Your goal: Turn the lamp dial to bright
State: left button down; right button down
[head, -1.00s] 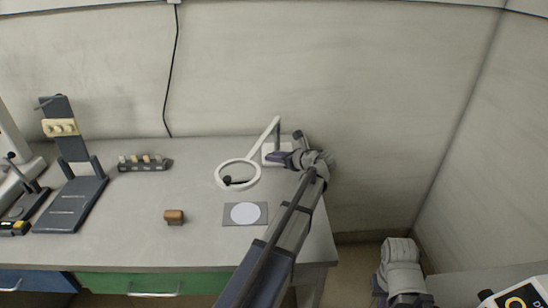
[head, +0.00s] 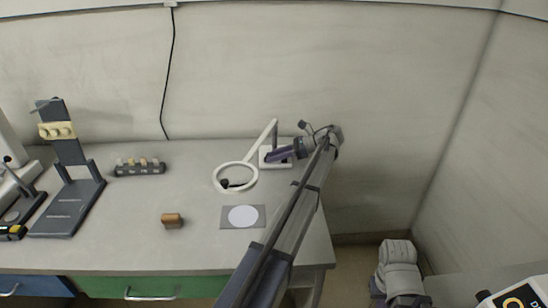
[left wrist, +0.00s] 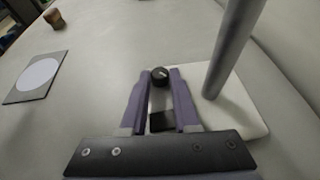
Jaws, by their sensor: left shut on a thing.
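The lamp has a white ring head (head: 217,178), a slanted white arm and a pale base (head: 266,161) at the table's back right. Its base also shows in the left wrist view (left wrist: 240,118), with the post rising from it. The dial (left wrist: 159,76) is a small black knob with a light mark on top. My left gripper (head: 270,156) reaches in from the right at the base. In the left wrist view its purple fingers (left wrist: 160,77) are shut on the dial, one on each side. The dial is hidden in the head view. My right gripper is out of view.
A grey card with a white disc (head: 243,216), a brown block (head: 172,220) and a black knob-like object (head: 225,184) lie nearby. A rack with several small pieces (head: 140,168) and a dark stand (head: 68,205) are left. The wall is close behind.

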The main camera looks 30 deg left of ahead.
pick_arm(q)
jog(key=shift+n+h, duration=0.3)
dwell(0.4)
jog(key=c, duration=0.7)
grip_release()
jog(key=shift+o, duration=0.2)
